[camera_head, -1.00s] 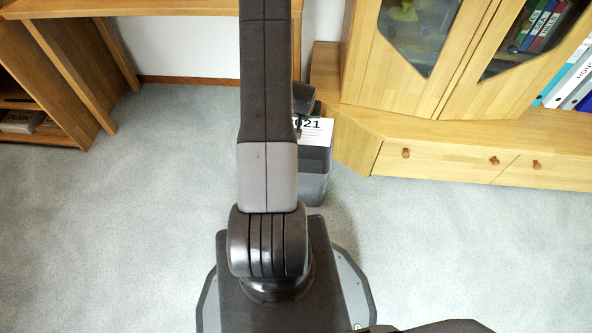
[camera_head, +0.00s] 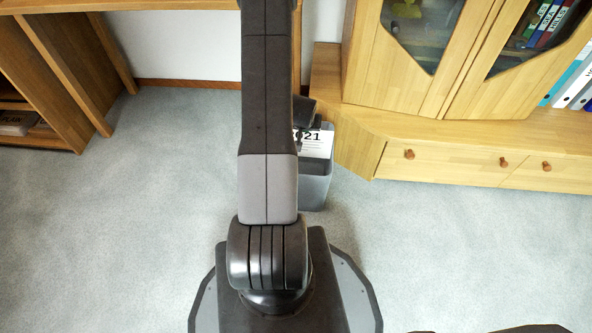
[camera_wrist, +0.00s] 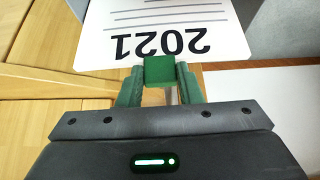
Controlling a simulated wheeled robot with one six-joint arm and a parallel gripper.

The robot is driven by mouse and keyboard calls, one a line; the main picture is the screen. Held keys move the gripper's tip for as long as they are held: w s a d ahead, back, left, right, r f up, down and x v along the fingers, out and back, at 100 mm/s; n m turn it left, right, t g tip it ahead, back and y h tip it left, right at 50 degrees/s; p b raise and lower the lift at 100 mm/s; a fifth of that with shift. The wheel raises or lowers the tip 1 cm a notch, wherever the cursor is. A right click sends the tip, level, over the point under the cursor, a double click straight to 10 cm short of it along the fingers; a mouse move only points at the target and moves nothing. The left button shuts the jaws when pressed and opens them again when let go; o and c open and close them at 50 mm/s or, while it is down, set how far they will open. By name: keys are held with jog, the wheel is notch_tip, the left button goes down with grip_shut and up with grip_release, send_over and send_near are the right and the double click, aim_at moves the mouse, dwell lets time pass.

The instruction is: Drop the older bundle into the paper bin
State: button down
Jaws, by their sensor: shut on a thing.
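A white paper bundle marked 2021 (camera_head: 319,146) shows at the mouth of the dark grey bin (camera_head: 315,188), partly hidden by my arm. I cannot tell whether it is above the rim or partly inside. In the wrist view the bundle (camera_wrist: 165,50) appears upside down, with printed lines and a small green block (camera_wrist: 159,69) at its edge. My gripper (camera_wrist: 160,82) is shut on this green block, one green finger on each side. In the head view my arm hides the fingertips. No second bundle shows.
A wooden cabinet (camera_head: 440,150) with drawers and glass doors stands close to the right of the bin. A wooden desk and shelf (camera_head: 45,60) stand at left. Several binders (camera_head: 575,80) are at the far right. The carpet (camera_head: 150,200) is clear.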

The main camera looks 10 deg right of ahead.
jog(key=c, duration=0.9)
grip_release()
jog(key=shift+p+v, duration=2.35)
jog(key=shift+v, duration=4.6)
jog(key=shift+f, duration=0.15)
